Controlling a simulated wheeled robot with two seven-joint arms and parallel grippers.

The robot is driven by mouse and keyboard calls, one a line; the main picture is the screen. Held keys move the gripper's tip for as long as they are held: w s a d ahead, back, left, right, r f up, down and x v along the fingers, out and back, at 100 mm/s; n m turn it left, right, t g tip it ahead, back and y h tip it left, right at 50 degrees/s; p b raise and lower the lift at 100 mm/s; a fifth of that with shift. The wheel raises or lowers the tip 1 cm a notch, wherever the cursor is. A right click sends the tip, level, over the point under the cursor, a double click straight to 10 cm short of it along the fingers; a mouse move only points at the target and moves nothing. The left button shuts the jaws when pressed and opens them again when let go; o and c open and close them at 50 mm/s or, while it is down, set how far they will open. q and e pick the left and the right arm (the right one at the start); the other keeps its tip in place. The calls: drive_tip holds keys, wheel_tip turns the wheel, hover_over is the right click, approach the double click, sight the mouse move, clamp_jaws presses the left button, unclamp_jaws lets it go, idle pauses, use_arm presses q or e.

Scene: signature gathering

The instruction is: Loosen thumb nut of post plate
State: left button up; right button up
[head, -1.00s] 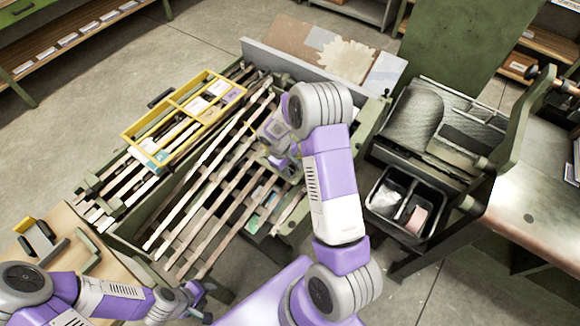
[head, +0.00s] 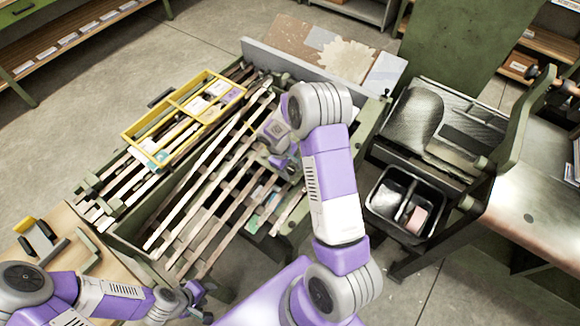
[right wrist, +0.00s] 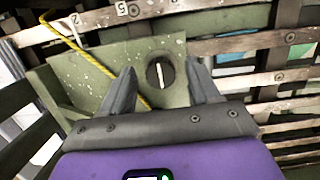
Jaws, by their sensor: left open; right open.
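In the right wrist view a round black thumb nut (right wrist: 160,73) with a pale bar across it sits on a speckled green post plate (right wrist: 100,75). My right gripper (right wrist: 161,68) is open, with one finger on each side of the nut in the picture. The gap to the nut is visible on both sides, and the fingers hold nothing. In the head view my right gripper (head: 288,163) is low at the right side of the slatted frame, partly hidden by my arm. My left gripper (head: 200,297) is open and empty at the lower left, away from the plate.
Wooden slats (head: 200,210) cross the green frame. A yellow divided tray (head: 184,112) lies on its far left part. A black bin (head: 405,205) stands to the right. A yellow cord (right wrist: 80,50) runs across the plate near the left finger.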

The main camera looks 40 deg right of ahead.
drive_tip(key=s+p+v, duration=0.1)
drive_tip(key=v, duration=0.6)
drive_tip(key=shift+w+r+p, duration=0.3)
drive_tip(key=shift+w+p, duration=0.05)
drive_tip(key=shift+w, duration=0.2)
drive_tip(key=shift+a, duration=0.1)
